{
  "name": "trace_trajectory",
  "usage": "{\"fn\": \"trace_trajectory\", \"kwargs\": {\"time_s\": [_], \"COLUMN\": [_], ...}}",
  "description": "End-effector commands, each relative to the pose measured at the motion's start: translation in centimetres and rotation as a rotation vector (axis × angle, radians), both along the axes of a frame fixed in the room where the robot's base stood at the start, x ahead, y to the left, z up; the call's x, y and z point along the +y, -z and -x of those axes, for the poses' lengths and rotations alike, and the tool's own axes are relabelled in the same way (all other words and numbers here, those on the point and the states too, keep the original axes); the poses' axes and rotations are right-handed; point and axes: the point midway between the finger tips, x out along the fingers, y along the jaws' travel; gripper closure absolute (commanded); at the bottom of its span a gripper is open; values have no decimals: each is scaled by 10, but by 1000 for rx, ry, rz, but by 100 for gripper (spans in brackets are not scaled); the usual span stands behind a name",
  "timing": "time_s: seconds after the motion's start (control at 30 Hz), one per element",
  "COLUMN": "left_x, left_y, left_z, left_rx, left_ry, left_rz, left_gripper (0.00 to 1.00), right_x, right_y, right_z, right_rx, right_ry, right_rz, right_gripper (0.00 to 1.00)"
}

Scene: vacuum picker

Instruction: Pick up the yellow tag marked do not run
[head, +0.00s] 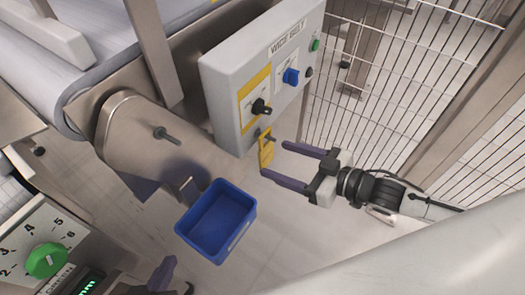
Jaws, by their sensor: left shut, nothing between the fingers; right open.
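The yellow tag (265,154) hangs from a small peg below the grey control box; its lettering is too small to read. My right gripper (274,159) comes in from the right and is open. Its two dark fingers point left toward the tag, one tip above and one below its level, with the tag just beyond the tips. I cannot tell whether they touch it. My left gripper (165,274) is at the bottom edge, partly cut off, shut and empty.
The grey control box (226,88) carries a black knob (261,107), a blue switch (291,76) and a green button (315,45). A blue bin (238,222) is below left. A conveyor (105,30) fills the upper left. A wire fence (400,60) stands at the right.

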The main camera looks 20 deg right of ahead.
Motion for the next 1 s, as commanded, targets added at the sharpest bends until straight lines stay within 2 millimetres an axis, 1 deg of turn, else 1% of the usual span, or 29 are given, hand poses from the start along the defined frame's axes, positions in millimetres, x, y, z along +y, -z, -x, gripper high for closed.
{"fn": "trace_trajectory", "kwargs": {"time_s": [0.03,0.2,0.4,0.5,0.57,0.7,0.83,1.0], "left_x": [-1,-3,-5,-7,-11,-15,-16,-16], "left_y": [2,6,10,16,14,18,20,19], "left_z": [-1,-4,-4,-2,-9,-11,-11,-11], "left_rx": [-1,10,26,40,39,56,67,68], "left_ry": [1,11,18,27,44,60,67,67], "left_rz": [2,3,1,1,0,-2,-4,-3], "left_gripper": [100,100,100,100,100,100,100,100], "right_x": [5,18,26,33,38,49,55,55], "right_y": [2,8,11,12,13,17,18,18], "right_z": [-7,-24,-33,-43,-50,-64,-71,-71], "right_rx": [-4,-3,-2,-5,-5,-3,-2,0], "right_ry": [0,1,1,0,1,2,1,2], "right_rz": [-3,-2,0,-1,0,0,0,2], "right_gripper": [34,34,34,34,34,34,34,34]}}
